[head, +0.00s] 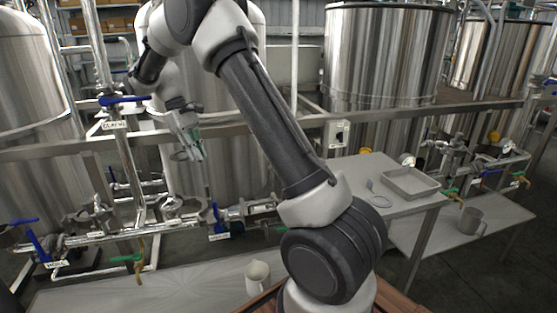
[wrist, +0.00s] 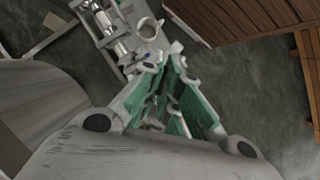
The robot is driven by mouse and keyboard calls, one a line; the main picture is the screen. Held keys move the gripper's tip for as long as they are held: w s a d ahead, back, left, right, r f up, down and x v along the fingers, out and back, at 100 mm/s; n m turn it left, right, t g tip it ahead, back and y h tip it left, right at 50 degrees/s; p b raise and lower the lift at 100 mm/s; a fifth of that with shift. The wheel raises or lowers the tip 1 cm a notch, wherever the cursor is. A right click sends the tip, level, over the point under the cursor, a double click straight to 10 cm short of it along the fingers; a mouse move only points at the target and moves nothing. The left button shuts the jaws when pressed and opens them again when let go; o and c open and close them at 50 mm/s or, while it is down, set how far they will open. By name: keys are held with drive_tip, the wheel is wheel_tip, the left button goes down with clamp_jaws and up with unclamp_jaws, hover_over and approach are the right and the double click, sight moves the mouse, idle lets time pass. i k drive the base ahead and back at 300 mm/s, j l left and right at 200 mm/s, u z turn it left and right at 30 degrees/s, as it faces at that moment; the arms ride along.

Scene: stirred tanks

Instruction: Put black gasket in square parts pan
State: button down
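My gripper (head: 194,150) hangs at the upper left in the head view, in front of a steel tank and well above the bench. Its green-padded fingers come close together in the wrist view (wrist: 168,62). A thin dark loop, seemingly the black gasket (head: 180,156), shows at the fingertips in the head view; in the wrist view it is hard to make out between the fingers. The square parts pan (head: 412,194) is a shallow grey tray on the table at the right, far from my gripper. Its inside looks empty.
A thin ring (head: 380,201) and a small spoon-like tool (head: 371,185) lie left of the pan. A pale jug (head: 258,278) stands on the lower bench, a grey mug (head: 471,221) on the right shelf. Pipes, valves and a horizontal rail run between the tanks and tables.

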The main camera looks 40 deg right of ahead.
sight(413, 186)
drive_tip(key=z, duration=0.45)
drive_tip(key=i+z, duration=0.15)
drive_tip(key=z, duration=0.3)
drive_tip(key=i+z, duration=0.1)
drive_tip(key=z, duration=0.8)
drive_tip(key=i+z, duration=0.15)
drive_tip(key=z, duration=0.25)
